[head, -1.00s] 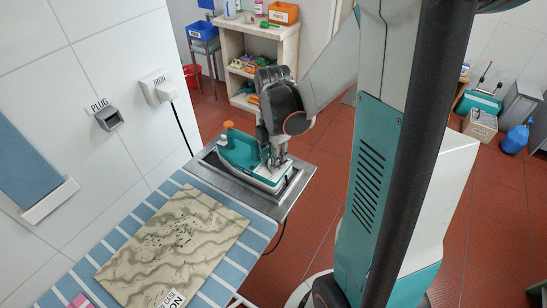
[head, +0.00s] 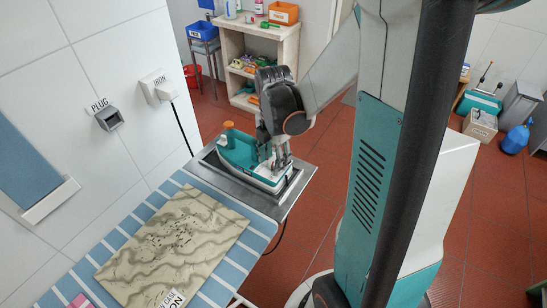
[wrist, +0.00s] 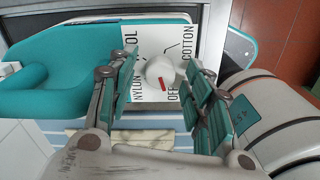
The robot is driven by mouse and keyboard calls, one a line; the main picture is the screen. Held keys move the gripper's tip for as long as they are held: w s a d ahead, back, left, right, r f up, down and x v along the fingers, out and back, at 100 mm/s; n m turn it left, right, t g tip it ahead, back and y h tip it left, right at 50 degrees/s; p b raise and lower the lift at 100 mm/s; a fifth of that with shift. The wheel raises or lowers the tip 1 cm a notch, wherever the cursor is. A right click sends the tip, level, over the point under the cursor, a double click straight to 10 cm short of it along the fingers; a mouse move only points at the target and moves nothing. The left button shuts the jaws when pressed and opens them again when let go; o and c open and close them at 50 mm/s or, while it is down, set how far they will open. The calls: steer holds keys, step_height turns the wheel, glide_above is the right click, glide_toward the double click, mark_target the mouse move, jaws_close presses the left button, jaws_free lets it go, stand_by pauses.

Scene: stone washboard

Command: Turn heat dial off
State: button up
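The teal and white iron (head: 238,152) rests on a metal plate at the far end of the ironing board. In the wrist view its teal handle (wrist: 60,65) lies at left. The white heat dial (wrist: 160,70) sits on a white panel marked NYLON, COTTON and OFF, with another label partly hidden. The dial's red mark points down in the picture, close to the OFF label (wrist: 173,92). My gripper (wrist: 162,72) is open, with one finger on each side of the dial and visible gaps between. In the head view my gripper (head: 275,156) is over the iron, and the dial cannot be made out.
The striped ironing board (head: 213,290) carries a patterned cloth (head: 170,245). The metal plate (head: 285,203) borders the iron. A wall plug (head: 108,118) and the iron's socket (head: 157,87) are at left. A shelf (head: 285,45) stands behind.

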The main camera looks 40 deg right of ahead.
step_height(320, 180, up, 12)
stand_by(0.7)
stand_by(0.4)
steer(key=w+a+r+m+t, duration=0.25)
steer(key=a+r+m, duration=0.2)
steer(key=a, duration=0.55)
steer(key=s+a+m+t, duration=0.4)
steer(key=s+m, duration=0.6)
steer(key=m, duration=0.5)
steer(key=shift+s+f, duration=0.4)
steer(key=shift+t, duration=0.25)
